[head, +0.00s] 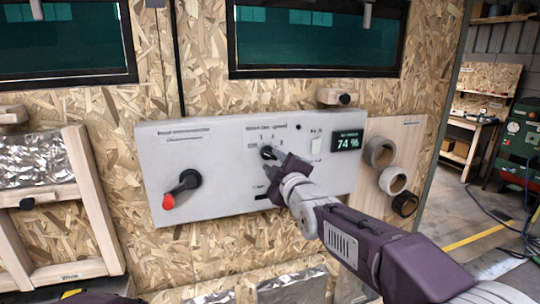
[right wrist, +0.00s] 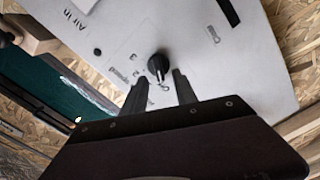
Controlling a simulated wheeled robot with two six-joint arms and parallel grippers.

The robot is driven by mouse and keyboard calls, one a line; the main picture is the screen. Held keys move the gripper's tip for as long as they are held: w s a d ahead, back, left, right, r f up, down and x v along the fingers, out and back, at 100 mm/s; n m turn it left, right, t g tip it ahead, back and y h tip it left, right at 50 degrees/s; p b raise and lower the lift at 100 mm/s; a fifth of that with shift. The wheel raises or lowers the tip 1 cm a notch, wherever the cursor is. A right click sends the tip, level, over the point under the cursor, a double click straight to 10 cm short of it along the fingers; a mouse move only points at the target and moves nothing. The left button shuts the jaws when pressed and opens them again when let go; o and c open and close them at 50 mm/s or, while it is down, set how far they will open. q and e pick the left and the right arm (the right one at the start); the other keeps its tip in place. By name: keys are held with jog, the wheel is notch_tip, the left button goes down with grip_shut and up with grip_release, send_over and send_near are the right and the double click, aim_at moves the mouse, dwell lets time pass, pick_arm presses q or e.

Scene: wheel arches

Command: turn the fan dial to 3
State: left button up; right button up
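The fan dial (head: 267,152) is a small black knob on the light grey panel (head: 225,178), below the printed fan-speed label. My right gripper (head: 270,166) is at the panel, just below and right of the dial in the head view. In the right wrist view the dial (right wrist: 158,65) stands just beyond the tips of my two black fingers (right wrist: 155,80). The fingers are apart, with nothing visible between them, and the dial lines up with the gap. The dial's exact setting is too small to read. My left gripper is out of view.
Tape rolls (head: 392,180) hang to the right. A wooden frame (head: 98,200) stands left. Dark windows are above.

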aim_at(270, 156)
jog(key=w, duration=0.3)
jog(key=shift+w+a+f+p, duration=0.15)
jog(key=shift+w+p, duration=0.25)
jog(key=shift+s+a, duration=0.15)
jog(key=shift+a, duration=0.05)
jog(key=shift+d, duration=0.1)
grip_shut()
